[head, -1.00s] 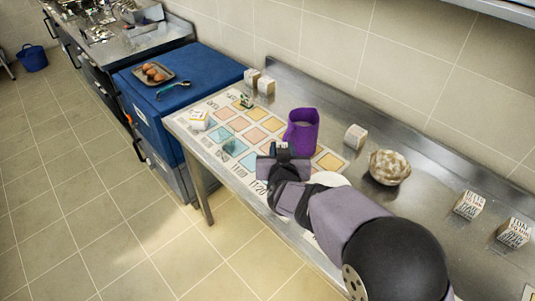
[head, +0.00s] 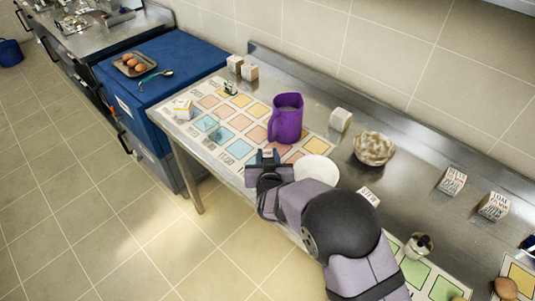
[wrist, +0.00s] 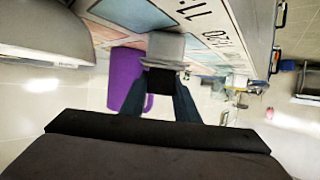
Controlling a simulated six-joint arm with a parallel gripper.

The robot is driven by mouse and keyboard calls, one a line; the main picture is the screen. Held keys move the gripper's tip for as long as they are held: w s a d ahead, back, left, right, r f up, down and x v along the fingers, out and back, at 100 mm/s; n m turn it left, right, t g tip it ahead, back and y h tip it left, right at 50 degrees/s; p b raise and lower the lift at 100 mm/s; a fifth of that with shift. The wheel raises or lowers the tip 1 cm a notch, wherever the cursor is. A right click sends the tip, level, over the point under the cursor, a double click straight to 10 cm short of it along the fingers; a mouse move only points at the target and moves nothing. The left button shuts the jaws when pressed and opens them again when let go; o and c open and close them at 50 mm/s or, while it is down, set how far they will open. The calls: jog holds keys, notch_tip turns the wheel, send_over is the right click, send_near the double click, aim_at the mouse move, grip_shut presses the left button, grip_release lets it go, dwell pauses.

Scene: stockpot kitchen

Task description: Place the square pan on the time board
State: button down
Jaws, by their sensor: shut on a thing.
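The time board (head: 208,134) is a white sheet with rows of coloured squares and printed times, lying on the steel counter. My gripper (head: 268,160) is at the board's front edge. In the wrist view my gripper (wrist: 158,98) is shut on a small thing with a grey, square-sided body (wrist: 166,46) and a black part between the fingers. It looks like the square pan, but its full shape is hidden. In the head view only a little of it shows. Part of the board shows beyond it in the wrist view (wrist: 205,18).
A purple pitcher (head: 287,120) stands on the board close behind my gripper. A white plate (head: 316,168) lies to its right, then a pale bowl (head: 374,149) and small printed blocks (head: 452,180). A tray of eggs (head: 144,63) sits on the blue chest (head: 185,60).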

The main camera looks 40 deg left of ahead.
jog(key=shift+f, duration=0.1)
jog(key=c, duration=1.4)
grip_release()
jog(key=shift+o, duration=0.2)
jog(key=shift+r, duration=0.2)
jog(key=shift+s+d+r+b, duration=0.15)
jog(key=shift+s+d+b, duration=0.15)
jog(key=shift+s+d, duration=0.15)
jog(key=b+v, duration=0.2)
jog(key=v, duration=0.8)
jog(key=shift+s+d+r+b, duration=0.15)
jog(key=shift+s+b, duration=0.05)
jog(key=shift+b, duration=0.1)
